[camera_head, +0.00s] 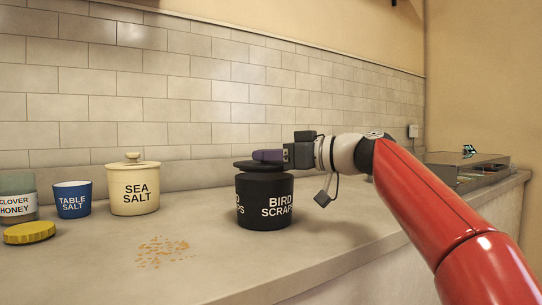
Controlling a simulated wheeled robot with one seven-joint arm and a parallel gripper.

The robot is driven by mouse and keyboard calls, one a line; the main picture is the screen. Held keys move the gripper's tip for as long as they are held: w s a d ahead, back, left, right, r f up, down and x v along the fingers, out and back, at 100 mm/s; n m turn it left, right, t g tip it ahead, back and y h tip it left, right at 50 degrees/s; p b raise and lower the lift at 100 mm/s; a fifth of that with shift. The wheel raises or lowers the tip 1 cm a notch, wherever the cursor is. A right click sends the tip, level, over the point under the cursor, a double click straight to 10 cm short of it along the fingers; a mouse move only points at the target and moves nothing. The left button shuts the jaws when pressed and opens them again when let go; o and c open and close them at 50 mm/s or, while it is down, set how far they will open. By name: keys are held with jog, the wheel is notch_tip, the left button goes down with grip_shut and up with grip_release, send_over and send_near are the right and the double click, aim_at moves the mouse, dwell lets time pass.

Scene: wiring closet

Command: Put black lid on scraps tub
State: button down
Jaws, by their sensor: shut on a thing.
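The scraps tub (264,203) is a black round tub with white "BIRD SCRAPS" lettering, upright on the counter. The black lid (256,166) is a flat dark disc at the tub's mouth, set slightly to the left of the tub's middle. My gripper (268,156) comes in from the right and is shut on the lid at its top. The grip itself is partly hidden by the fingers.
A cream "SEA SALT" jar with its lid on (134,190), a blue "TABLE SALT" cup (73,200) and a "CLOVER HONEY" jar (17,197) stand left. A yellow lid (29,232) lies before them. Crumbs (162,251) lie on the counter (215,262). A grey metal box (468,167) stands right.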

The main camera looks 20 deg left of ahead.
jog(key=shift+f+b, duration=1.15)
jog(key=shift+b, duration=0.05)
dwell(0.4)
jog(key=c, duration=1.4)
grip_release()
jog(key=shift+o, duration=0.4)
jog(key=o, duration=0.5)
jog(key=shift+b+v, duration=1.55)
jog(key=shift+v, duration=2.45)
